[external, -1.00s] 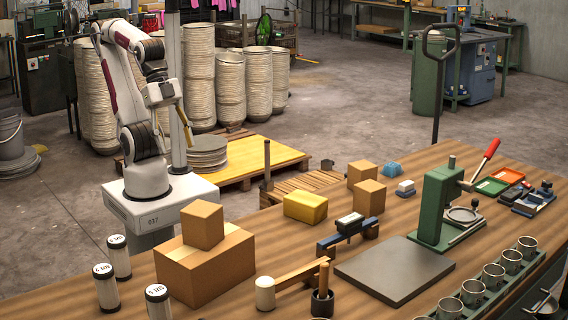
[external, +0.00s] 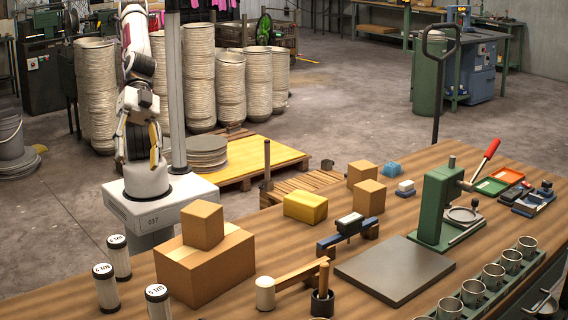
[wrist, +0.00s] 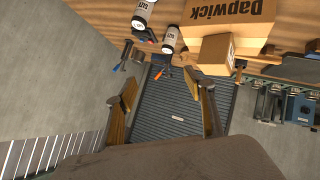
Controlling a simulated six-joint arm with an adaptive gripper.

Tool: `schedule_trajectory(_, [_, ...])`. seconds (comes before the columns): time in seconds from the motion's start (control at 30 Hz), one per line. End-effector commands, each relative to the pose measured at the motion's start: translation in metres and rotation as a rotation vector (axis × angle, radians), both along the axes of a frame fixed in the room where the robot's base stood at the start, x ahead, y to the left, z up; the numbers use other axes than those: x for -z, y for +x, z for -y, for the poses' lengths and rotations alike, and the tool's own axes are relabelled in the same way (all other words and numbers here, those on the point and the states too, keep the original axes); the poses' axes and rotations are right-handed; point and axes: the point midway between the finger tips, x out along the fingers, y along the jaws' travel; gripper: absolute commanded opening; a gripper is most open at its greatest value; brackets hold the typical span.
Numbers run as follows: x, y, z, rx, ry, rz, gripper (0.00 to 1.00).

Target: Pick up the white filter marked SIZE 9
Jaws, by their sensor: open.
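Three white cylindrical filters with black-banded ends stand upright at the bench's left front corner in the external view: a rear one (external: 119,260), a left one (external: 106,290) and a front one (external: 158,303). Their end labels carry print, but I cannot read clearly which says SIZE 9. Two filters show at the top of the wrist view, one at the upper edge (wrist: 145,14) and one lower (wrist: 171,38). My gripper (external: 138,155) is open and empty above my base, behind the bench and apart from the filters. Its yellowish fingers (wrist: 168,98) spread wide in the wrist view.
A large cardboard box (external: 205,268) with a smaller box (external: 203,224) on top stands right of the filters. A mallet (external: 290,284), a yellow block (external: 305,207) and a green press (external: 437,207) lie farther right. Open floor lies left of the bench.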

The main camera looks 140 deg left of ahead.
Motion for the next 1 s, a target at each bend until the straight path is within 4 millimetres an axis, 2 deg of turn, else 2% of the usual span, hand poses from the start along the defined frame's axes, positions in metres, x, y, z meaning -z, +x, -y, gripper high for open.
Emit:
schedule_trajectory(0.03, [0.0, 0.008, 0.013, -0.004, -0.024, 0.008, 0.53])
schedule_trajectory(0.2, [-0.004, 0.033, 0.049, -0.049, -0.109, 0.043, 0.53])
schedule_trajectory(0.5, [0.006, 0.065, 0.101, -0.168, -0.21, 0.088, 0.53])
schedule_trajectory(0.77, [0.03, 0.076, 0.134, -0.3, -0.241, 0.121, 0.53])
schedule_trajectory(1.0, [0.061, 0.071, 0.154, -0.434, -0.218, 0.16, 0.53])
